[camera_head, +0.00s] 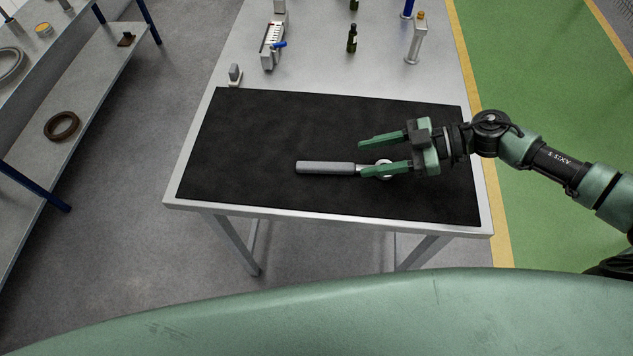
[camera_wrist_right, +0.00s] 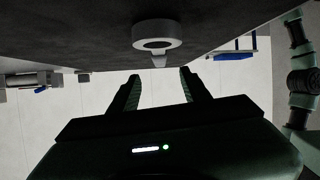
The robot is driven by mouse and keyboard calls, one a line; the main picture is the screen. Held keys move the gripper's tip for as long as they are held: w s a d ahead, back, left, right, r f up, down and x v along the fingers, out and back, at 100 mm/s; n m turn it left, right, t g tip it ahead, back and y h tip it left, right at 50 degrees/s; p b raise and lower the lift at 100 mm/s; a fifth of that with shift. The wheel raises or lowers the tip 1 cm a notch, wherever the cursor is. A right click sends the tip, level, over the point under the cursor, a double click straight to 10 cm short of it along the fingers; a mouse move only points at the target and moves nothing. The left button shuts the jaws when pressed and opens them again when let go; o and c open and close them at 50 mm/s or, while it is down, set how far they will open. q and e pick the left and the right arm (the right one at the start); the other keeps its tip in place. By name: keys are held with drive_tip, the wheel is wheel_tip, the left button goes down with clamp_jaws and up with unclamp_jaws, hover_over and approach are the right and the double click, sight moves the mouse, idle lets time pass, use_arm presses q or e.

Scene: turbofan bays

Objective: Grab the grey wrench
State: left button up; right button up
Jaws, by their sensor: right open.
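The grey wrench (camera_head: 325,168) lies on the black mat (camera_head: 265,125) on the table. Its thick grey handle points left and its ring end is at the right, partly hidden under a finger of my right gripper. My right gripper (camera_head: 362,157) is open and empty, its two green fingers pointing left above the mat. In the right wrist view the ring end (camera_wrist_right: 157,36) shows at the top, beyond the open right gripper (camera_wrist_right: 160,76) fingertips and apart from them. My left gripper is not in view.
At the table's back stand a rack with a blue-handled item (camera_head: 270,45), a dark bottle (camera_head: 352,38) and a metal stand (camera_head: 416,40). A small grey item (camera_head: 235,74) is at the mat's back left corner. A shelf (camera_head: 95,95) holding a brown ring (camera_head: 62,126) stands left.

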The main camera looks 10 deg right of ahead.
sight(332, 165)
drive_tip(key=shift+a+f+m, duration=0.2)
drive_tip(key=shift+m, duration=0.4)
drive_tip(key=shift+a+f, duration=0.15)
drive_tip(key=shift+a, duration=0.25)
drive_tip(key=x, duration=0.1)
drive_tip(key=p+x, duration=0.1)
drive_tip(key=x, duration=0.1)
drive_tip(key=shift+w, duration=0.3)
drive_tip(key=p+x, duration=0.1)
drive_tip(key=x, duration=0.2)
drive_tip(key=shift+s+a, duration=0.15)
drive_tip(key=shift+a, duration=0.1)
drive_tip(key=shift+a+f, duration=0.15)
drive_tip(key=shift+a, duration=0.15)
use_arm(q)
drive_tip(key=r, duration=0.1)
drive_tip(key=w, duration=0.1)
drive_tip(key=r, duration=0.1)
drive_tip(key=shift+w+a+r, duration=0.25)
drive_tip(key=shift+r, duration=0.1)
use_arm(e)
clamp_jaws()
